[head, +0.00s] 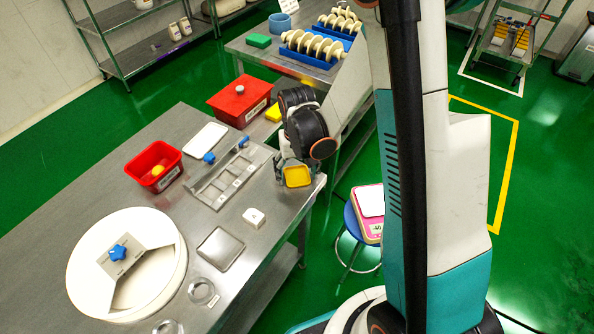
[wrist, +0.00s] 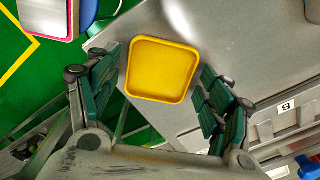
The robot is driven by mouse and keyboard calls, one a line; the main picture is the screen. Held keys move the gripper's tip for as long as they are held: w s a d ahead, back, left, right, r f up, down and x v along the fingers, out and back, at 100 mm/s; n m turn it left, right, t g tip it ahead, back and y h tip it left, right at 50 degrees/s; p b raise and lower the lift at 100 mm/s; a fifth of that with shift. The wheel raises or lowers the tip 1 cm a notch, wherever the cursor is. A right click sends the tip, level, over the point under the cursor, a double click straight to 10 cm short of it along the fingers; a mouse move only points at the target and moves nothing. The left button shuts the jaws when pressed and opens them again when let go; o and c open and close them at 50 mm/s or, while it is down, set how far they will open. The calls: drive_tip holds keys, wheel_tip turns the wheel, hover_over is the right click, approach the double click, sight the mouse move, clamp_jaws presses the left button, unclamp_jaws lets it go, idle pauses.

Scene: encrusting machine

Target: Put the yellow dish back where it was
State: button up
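The yellow dish (wrist: 163,70) is a shallow square dish with rounded corners and a raised rim.
A pink scale (head: 371,212) stands on a blue stool (head: 352,222) beside the table's right edge. A segmented metal tray (head: 205,190), white block (head: 254,217), steel plate (head: 221,248), red bin (head: 153,165) and white round drum (head: 150,290) occupy the table.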

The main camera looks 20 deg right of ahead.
idle(0.3)
wheel_tip(320, 180, up, 13)
drive_tip(key=p, duration=0.4)
wheel_tip(320, 180, up, 10)
drive_tip(key=t, duration=0.3)
hover_over(297, 178)
drive_tip(key=s, duration=0.5)
drive_tip(key=s+r+n+t, duration=0.1)
drive_tip(key=s+r+t, duration=0.3)
drive_tip(key=s, duration=0.5)
drive_tip(key=shift+s+r+n, duration=0.4)
drive_tip(key=shift+r, duration=0.9)
drive_tip(key=shift+d, duration=0.15)
